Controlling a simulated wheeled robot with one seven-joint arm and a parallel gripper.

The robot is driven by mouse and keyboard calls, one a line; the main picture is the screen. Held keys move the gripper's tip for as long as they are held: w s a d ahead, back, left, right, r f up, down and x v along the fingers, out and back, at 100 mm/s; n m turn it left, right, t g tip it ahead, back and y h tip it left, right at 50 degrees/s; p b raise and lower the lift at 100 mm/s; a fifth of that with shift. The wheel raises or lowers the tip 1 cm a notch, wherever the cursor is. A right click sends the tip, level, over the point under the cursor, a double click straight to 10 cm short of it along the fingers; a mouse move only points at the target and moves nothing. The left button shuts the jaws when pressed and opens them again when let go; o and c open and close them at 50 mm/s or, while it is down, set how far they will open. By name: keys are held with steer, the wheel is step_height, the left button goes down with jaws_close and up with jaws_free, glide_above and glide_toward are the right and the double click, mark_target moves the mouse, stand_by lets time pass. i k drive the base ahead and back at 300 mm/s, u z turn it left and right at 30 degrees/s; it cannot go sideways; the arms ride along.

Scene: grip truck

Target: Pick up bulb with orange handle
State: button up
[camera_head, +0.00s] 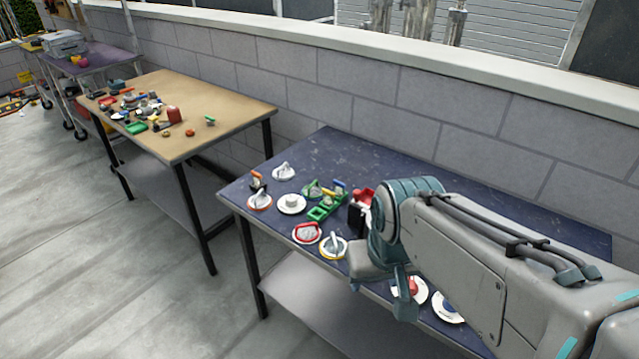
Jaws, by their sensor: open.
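The dark blue table (335,150) in front of me holds several small handled items. On its left part is a small dark item with an orange top (257,178). Just below it is a round white piece with an orange rim (260,201). At this size I cannot tell which of them is the bulb with the orange handle. My gripper (404,298) is open over the front part of the table, to the right of these items and apart from them. My arm hides part of it and much of the table's right side.
Near the orange items are a grey-white handled piece (283,171), a white disc (291,204), a green holder (325,209), a red-rimmed piece (307,233) and a yellow-rimmed piece (333,247). A tan table (225,107) with clutter stands left. A block wall runs behind.

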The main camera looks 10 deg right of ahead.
mark_target(258, 181)
steer(key=k, duration=0.6)
steer(key=u, duration=0.9)
steer(key=i, duration=2.2)
steer(key=z, duration=0.7)
